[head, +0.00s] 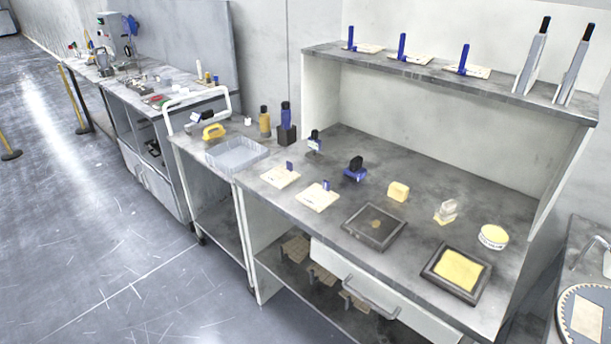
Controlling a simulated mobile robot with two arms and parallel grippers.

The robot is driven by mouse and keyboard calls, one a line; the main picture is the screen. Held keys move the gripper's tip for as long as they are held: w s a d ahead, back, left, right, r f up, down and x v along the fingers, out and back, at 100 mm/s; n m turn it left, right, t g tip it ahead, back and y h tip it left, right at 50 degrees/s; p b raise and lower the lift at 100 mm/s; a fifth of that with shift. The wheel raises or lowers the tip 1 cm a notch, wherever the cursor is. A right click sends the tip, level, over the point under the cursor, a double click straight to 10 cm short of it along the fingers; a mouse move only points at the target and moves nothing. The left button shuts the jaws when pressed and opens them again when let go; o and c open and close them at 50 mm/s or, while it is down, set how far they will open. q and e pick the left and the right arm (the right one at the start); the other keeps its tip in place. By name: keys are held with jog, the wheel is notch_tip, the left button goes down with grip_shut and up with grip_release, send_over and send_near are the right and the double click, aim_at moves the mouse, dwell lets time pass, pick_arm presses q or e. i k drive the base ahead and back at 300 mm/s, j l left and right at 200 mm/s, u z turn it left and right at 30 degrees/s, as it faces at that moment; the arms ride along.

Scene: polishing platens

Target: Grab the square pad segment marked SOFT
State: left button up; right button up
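Several flat, cream, roughly square pieces could be pad segments, but any marking is too small to read, so I cannot tell which is marked SOFT. Two lie on the grey bench top at its left end: a rear piece (275,178) and a front piece (313,199), each with a small blue upright tab. More pale pieces with tall blue handles lie on the upper shelf, including a left piece (369,48), a middle piece (418,58) and a right piece (481,72). Neither of my grippers is in view.
A dark square tray (353,239) and a yellow-filled tray (428,271) sit near the bench's front edge. Behind them are a yellow block (398,191), a clear item (446,211) and a round tub (494,237). A clear bin (237,155) stands left. Floor at left is open.

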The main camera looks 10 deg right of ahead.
aim_at(281, 176)
jog(key=i+j+z, duration=0.2)
jog(key=z, duration=0.25)
jog(key=i+j+z, duration=0.25)
jog(key=z, duration=0.15)
jog(key=j, duration=0.1)
